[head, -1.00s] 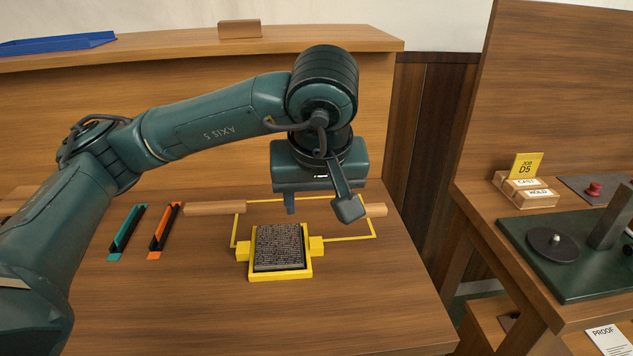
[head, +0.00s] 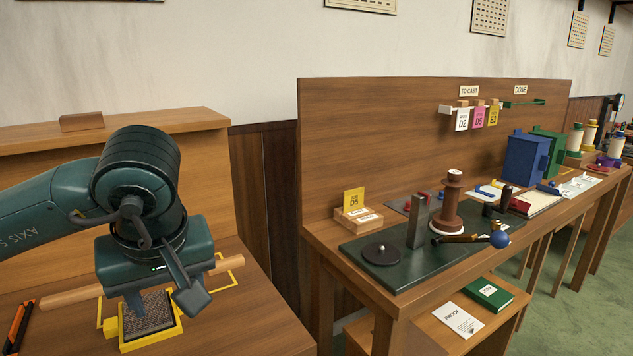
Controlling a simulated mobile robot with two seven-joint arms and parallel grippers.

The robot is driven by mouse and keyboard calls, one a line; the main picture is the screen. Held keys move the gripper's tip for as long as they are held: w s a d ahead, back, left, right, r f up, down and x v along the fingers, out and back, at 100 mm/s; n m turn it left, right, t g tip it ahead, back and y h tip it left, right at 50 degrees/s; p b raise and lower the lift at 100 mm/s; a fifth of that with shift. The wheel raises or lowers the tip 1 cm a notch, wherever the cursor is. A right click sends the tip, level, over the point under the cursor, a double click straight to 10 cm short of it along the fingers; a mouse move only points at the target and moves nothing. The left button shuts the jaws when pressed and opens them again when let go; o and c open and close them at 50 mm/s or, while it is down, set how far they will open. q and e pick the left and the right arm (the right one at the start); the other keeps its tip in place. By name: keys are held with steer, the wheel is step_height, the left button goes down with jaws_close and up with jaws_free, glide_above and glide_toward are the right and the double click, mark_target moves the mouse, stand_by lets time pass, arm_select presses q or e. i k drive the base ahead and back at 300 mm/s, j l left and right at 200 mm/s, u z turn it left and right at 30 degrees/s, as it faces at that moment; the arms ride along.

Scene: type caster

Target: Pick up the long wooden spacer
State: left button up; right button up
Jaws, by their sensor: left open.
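A pale wooden bar (head: 70,297) lies on the left bench behind and left of the yellow-framed type block (head: 150,312). Another pale wooden length (head: 228,264) shows to the right of my gripper. The gripper hides the stretch between them, so I cannot tell whether they are one long spacer or two pieces. My left gripper (head: 164,300) is open and points down over the back of the type block. I cannot tell how near its fingers are to the wood. My right gripper is out of view.
A yellow outline (head: 233,283) marks the bench around the block. An orange and black strip (head: 17,326) lies at the left edge. A wooden block (head: 82,121) sits on the back ledge. The right workbench holds a dark green machine base (head: 415,262) and several tools.

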mark_target(57, 301)
steer(key=k+l, duration=0.35)
steer(key=k, duration=0.15)
steer(key=k+l, duration=0.35)
steer(key=k, duration=0.15)
